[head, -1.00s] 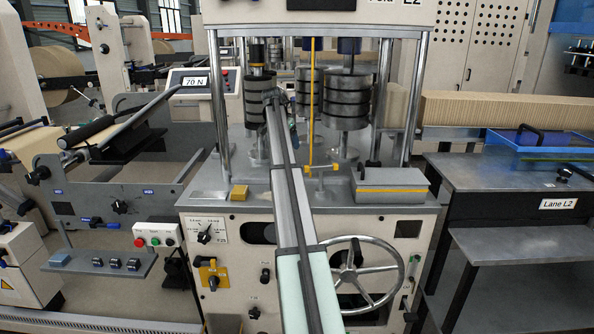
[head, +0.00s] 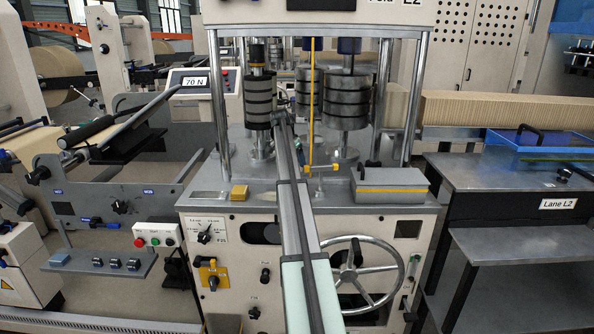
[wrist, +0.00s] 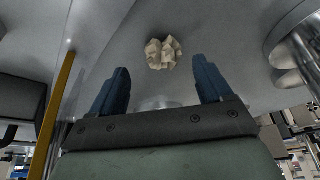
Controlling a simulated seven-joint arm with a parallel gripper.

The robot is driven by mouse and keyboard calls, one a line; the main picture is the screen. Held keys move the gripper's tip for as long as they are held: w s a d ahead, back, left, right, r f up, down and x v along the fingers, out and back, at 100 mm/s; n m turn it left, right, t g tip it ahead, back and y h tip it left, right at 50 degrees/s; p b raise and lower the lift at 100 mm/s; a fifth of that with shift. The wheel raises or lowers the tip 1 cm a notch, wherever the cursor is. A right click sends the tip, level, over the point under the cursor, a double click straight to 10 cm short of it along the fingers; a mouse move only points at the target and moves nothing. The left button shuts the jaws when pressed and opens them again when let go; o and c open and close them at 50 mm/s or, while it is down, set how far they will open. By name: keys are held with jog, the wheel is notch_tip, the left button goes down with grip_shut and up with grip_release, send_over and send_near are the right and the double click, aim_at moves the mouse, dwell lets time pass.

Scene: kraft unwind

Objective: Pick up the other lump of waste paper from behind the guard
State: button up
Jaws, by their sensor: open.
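A crumpled beige lump of waste paper (wrist: 163,53) lies on a grey surface in the wrist view, just beyond and between the fingertips. My gripper (wrist: 160,67) is open with its two blue fingers apart and nothing between them. The lump looks clear of both fingers; the height gap is hard to judge. In the head view my arm reaches between the machine's posts, and its far end hides most of the gripper. I cannot make out the lump there.
A yellow upright rod (head: 312,90) stands close right of my arm; it also shows at left in the wrist view (wrist: 57,100). Dark ringed roller stacks (head: 347,100) stand around the arm's end. A chrome post (wrist: 296,45) is right in the wrist view.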

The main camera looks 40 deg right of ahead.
jog(key=x, duration=0.4)
jog(key=shift+w+f, duration=0.2)
jog(key=shift+f, duration=0.05)
jog(key=c, duration=1.1)
